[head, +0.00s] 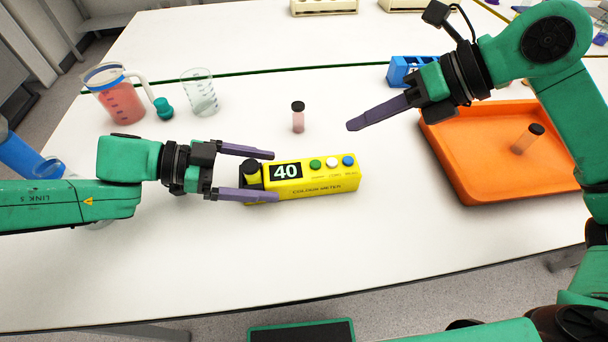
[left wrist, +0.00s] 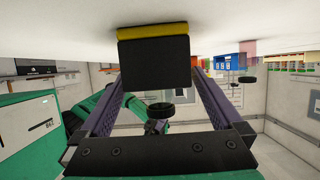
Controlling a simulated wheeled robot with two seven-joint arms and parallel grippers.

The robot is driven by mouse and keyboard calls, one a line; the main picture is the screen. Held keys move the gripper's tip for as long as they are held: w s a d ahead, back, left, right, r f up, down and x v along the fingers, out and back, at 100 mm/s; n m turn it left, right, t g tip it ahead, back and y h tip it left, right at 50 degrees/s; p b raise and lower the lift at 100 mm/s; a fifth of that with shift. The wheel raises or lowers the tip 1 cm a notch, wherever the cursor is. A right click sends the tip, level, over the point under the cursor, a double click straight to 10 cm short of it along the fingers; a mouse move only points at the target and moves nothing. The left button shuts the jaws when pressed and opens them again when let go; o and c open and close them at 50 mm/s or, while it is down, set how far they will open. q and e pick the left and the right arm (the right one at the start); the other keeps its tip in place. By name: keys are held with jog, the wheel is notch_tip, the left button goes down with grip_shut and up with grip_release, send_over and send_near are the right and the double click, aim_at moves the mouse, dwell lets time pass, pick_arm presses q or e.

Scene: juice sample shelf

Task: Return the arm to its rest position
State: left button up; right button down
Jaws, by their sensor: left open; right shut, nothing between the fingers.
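My left gripper (head: 246,173) is open, with its purple fingers either side of the dark round end of the yellow colour meter (head: 325,183). The meter shows "40" and has green, white and blue buttons. In the left wrist view the fingers (left wrist: 155,105) stand apart, with the meter's dark end (left wrist: 155,62) between them; I cannot tell whether they touch it. My right gripper (head: 354,125) is shut and empty, held above the table left of the orange tray.
A capped sample vial (head: 298,118) stands behind the meter. Another vial (head: 527,139) is in the orange tray (head: 470,190). A pitcher of red liquid (head: 118,98) and a clear beaker (head: 200,95) stand at back left. A blue rack (head: 402,70) stands behind the tray.

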aim_at(240, 177)
pick_arm(q)
jog(key=v, duration=0.4)
jog(key=shift+s, duration=0.1)
jog(key=shift+d+f, duration=0.1)
